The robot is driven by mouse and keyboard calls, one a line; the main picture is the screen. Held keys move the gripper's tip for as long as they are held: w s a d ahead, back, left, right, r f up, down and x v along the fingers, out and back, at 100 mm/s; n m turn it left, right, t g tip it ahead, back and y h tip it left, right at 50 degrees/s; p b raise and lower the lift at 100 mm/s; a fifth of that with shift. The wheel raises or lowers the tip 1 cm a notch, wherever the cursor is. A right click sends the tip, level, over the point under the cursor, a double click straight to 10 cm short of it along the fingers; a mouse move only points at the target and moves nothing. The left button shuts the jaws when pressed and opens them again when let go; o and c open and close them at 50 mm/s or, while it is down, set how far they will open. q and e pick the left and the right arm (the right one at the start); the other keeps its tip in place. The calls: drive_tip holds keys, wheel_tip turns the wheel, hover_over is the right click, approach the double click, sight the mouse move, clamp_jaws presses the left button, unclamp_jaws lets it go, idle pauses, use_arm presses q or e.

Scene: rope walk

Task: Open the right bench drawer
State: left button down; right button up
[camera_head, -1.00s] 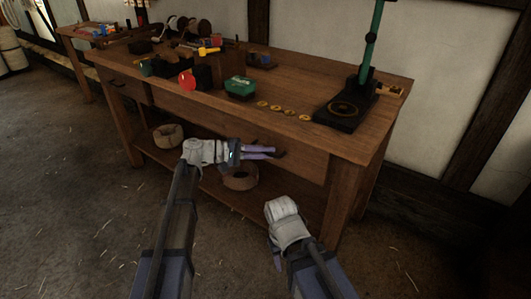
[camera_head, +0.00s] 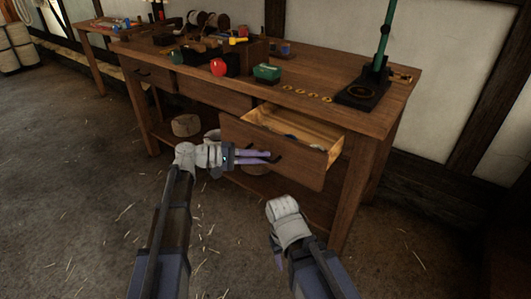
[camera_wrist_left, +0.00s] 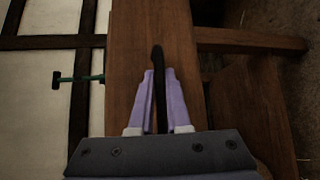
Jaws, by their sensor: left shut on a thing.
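The right bench drawer (camera_head: 283,143) stands pulled out from the wooden bench (camera_head: 318,75), and its pale inside shows with something small and grey in it. My left gripper (camera_head: 270,157) is at the drawer's front, shut on the dark drawer handle (camera_head: 277,159). In the left wrist view the handle (camera_wrist_left: 158,75) runs between the two purple fingers, against the brown drawer front (camera_wrist_left: 133,60). My right gripper (camera_head: 275,255) hangs low in front of the bench, away from the drawer. Its fingers are mostly hidden, so I cannot tell how its jaws stand.
On the bench top are a green box (camera_head: 267,72), several brass rings (camera_head: 313,96), a red round thing (camera_head: 218,67) and a green-posted press (camera_head: 370,85). A rope coil (camera_head: 186,125) lies on the lower shelf. The floor in front is open, with straw.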

use_arm(q)
drive_tip(key=s+a, duration=0.3)
drive_tip(key=s, duration=0.2)
drive_tip(key=shift+a, duration=0.3)
drive_tip(key=c, duration=0.9)
unclamp_jaws()
drive_tip(key=shift+s+a+r+p, duration=0.15)
drive_tip(key=shift+a+r+p, duration=0.05)
drive_tip(key=shift+a, duration=1.1)
drive_tip(key=shift+s+a+r+p, duration=0.15)
drive_tip(key=shift+s+a, duration=0.05)
drive_tip(key=shift+a, duration=1.05)
drive_tip(key=shift+s+a+r+p, duration=0.15)
drive_tip(key=shift+a+r+p, duration=0.05)
drive_tip(key=shift+a, duration=1.1)
drive_tip(key=shift+d, duration=0.1)
